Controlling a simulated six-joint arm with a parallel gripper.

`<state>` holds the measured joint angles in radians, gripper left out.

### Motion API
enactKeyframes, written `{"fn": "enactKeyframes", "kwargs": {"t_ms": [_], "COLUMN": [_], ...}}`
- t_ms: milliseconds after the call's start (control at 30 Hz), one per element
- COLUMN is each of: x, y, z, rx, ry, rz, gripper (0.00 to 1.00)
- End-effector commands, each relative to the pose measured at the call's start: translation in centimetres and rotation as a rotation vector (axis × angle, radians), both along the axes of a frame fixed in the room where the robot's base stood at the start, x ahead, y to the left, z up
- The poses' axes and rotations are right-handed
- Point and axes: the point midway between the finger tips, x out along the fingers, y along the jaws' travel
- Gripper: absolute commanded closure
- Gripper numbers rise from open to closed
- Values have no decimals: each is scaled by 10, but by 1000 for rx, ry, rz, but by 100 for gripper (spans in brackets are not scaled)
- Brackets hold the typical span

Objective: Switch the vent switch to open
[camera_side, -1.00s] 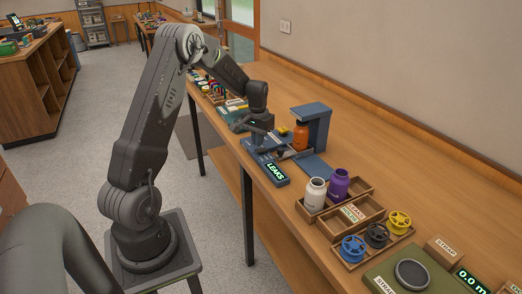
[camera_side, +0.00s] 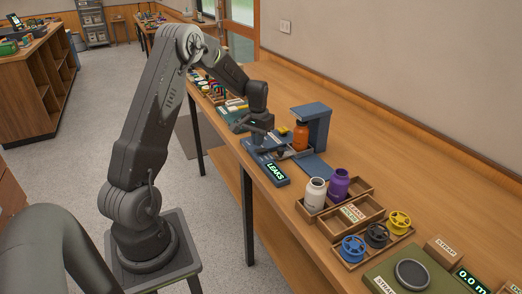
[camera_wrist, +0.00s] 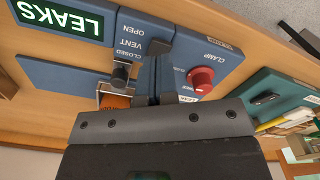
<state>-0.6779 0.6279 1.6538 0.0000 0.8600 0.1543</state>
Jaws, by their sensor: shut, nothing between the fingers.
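The blue test-station panel fills the upper middle of the wrist view, with upside-down OPEN, VENT and CLOSED labels. The vent switch (camera_wrist: 121,75) appears as a small dark lever by the CLOSED label. My gripper (camera_wrist: 158,48) is shut and empty, its fingers over the panel just right of the labels and apart from the lever in the picture. In the side view my gripper (camera_side: 262,138) is low over the station, hiding the switch. The orange bottle (camera_side: 301,137) stands in the station behind it.
The LEAKS display (camera_wrist: 62,20) is lit, left of the labels. A red clamp knob (camera_wrist: 201,78) sits close right of my fingers. The white bottle (camera_side: 315,193) and purple bottle (camera_side: 338,184) stand in a wooden tray nearby. The bench is clear toward the wall.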

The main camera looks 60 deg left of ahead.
Motion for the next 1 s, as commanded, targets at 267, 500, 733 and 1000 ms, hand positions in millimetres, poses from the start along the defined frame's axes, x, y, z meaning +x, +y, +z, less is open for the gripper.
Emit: {"fn": "enactKeyframes", "kwargs": {"t_ms": [267, 500, 733, 1000], "x": [0, 0, 0, 0], "y": [0, 0, 0, 0], "z": [-3, -7, -10, -14], "rx": [0, 0, 0, 0], "ry": [0, 0, 0, 1], "rz": [0, 0, 0, 0], "gripper": [100, 100, 100, 100]}}
